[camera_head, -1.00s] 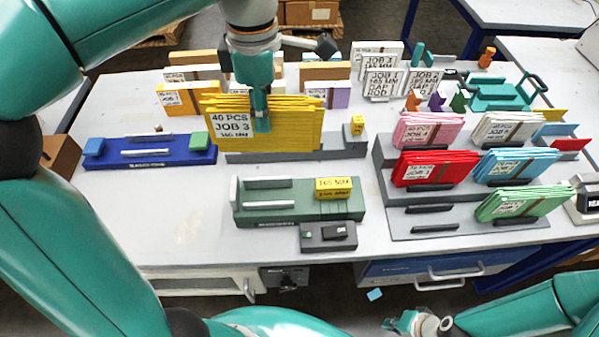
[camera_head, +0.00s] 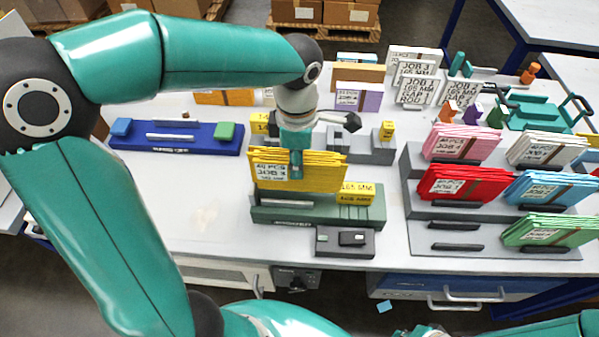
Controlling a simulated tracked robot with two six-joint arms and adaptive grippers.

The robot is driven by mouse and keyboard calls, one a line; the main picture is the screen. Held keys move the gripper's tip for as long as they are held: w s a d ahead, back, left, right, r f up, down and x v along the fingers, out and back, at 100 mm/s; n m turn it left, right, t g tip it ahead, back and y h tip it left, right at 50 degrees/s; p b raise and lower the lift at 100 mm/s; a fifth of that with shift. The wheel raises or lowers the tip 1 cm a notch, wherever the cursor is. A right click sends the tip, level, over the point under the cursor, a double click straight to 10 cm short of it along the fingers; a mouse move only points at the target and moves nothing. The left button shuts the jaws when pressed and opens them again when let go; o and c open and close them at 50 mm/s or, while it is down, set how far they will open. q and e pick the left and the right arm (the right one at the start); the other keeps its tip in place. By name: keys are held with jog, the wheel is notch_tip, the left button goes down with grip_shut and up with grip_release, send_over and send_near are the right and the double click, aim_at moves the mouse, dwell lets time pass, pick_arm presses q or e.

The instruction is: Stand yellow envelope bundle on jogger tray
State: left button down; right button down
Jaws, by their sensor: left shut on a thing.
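The yellow envelope bundle (camera_head: 325,176) has a white label reading 40 PCS JOB 3. My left gripper (camera_head: 296,168) is shut on its top edge and holds it roughly upright. The bundle is in front of and over the green tray (camera_head: 275,216), which looks like the jogger tray, and hides much of its upper side. A yellow 165 MM block (camera_head: 360,193) is on that tray's right part. I cannot tell whether the bundle touches the tray. Only a sliver of my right gripper (camera_head: 415,331) shows at the bottom edge, and its jaws are unclear.
A small dark control box (camera_head: 345,241) stands in front of the green tray. A blue tray (camera_head: 178,138) lies to the left, a grey fixture (camera_head: 372,148) behind. A stepped grey rack (camera_head: 420,210) with coloured envelope bundles stands right. The table's left front is clear.

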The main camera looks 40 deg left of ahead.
pick_arm(q)
jog(key=shift+f, duration=2.05)
jog(key=shift+f, duration=0.1)
jog(key=c, duration=0.8)
grip_release()
notch_tip(320, 180, up, 12)
jog(key=shift+r+p, duration=0.15)
jog(key=shift+p, duration=0.15)
